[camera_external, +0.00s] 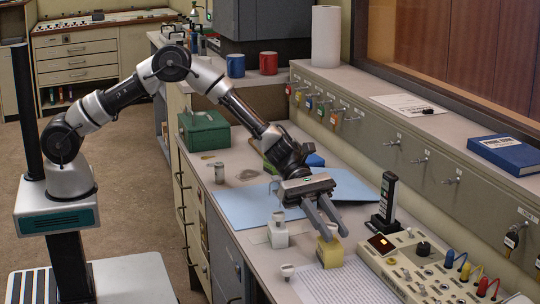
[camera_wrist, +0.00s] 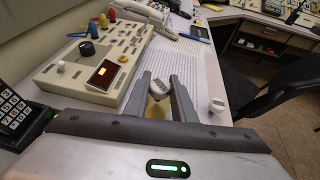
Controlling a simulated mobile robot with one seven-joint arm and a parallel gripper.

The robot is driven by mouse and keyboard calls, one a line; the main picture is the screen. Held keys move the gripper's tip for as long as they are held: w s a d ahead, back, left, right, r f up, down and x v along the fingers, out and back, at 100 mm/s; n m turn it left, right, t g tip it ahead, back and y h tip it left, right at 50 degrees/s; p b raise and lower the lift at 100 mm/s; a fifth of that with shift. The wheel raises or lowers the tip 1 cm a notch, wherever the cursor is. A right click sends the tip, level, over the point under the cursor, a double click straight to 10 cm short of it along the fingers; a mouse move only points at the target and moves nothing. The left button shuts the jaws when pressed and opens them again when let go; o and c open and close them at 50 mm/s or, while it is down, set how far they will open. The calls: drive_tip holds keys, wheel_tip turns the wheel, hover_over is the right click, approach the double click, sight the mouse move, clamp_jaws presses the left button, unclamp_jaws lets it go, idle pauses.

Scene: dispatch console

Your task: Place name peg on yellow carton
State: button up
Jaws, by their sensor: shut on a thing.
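The yellow carton (camera_external: 330,254) stands on the counter beside the printed sheet. In the wrist view, a bit of yellow carton (camera_wrist: 181,103) shows below and between the fingers. My gripper (camera_external: 334,234) points down over the carton. In the wrist view my gripper (camera_wrist: 163,80) is shut on a small white name peg (camera_wrist: 157,89), which looks tilted there. The peg is at the carton's top; the fingers hide whether they touch.
A white block with a peg-like top (camera_external: 278,233) stands left of the carton, and another white peg (camera_external: 287,271) stands in front. The control panel (camera_external: 415,262) and black handset (camera_external: 387,203) are close on the right. A blue sheet (camera_external: 240,207) lies behind.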

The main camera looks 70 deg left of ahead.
drive_tip(key=shift+f, duration=0.25)
drive_tip(key=shift+f, duration=0.2)
drive_tip(key=o, duration=1)
drive_tip(key=shift+r, duration=0.1)
